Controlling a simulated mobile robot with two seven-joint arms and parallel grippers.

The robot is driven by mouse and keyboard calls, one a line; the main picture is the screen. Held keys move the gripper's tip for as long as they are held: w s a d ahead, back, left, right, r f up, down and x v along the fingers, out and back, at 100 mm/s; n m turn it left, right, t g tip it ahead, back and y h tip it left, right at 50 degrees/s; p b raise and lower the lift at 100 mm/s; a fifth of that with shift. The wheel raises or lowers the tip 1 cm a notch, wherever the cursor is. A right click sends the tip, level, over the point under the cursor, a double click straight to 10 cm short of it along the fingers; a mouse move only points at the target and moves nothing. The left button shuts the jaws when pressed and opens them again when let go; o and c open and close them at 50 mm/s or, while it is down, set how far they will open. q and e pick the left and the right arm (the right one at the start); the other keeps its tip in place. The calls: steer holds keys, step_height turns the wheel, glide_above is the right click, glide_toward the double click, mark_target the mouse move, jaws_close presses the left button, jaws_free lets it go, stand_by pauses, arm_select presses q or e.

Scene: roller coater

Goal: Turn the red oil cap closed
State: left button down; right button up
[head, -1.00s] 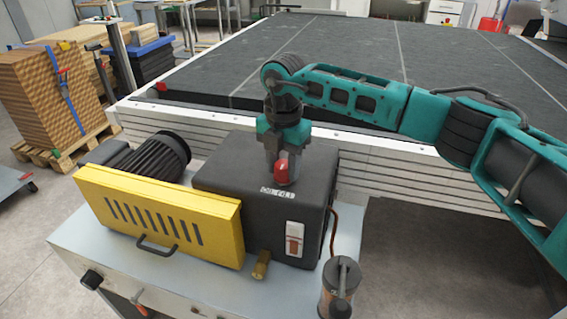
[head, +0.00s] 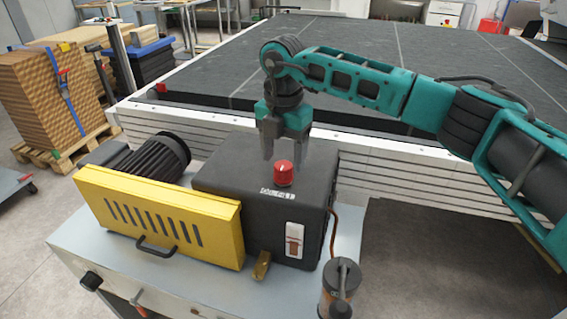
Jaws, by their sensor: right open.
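The red oil cap (head: 284,173) sits on top of the dark grey pump box (head: 232,182), near its front edge behind a small label. It is fully in view, with a small white mark on its top. My right gripper (head: 284,157) points down just above and behind the cap. Its two fingers are spread apart, and nothing shows between them. The fingertips look clear of the cap. My left gripper is not in view.
A yellow guard (head: 160,215) with a black handle and a ribbed motor (head: 155,158) stand left of the box. A cylindrical canister (head: 340,285) stands at the front right. The large dark table (head: 380,75) lies behind.

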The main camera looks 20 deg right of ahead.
mark_target(284, 165)
step_height(284, 165, up, 10)
stand_by(0.3)
steer(key=shift+f, duration=0.15)
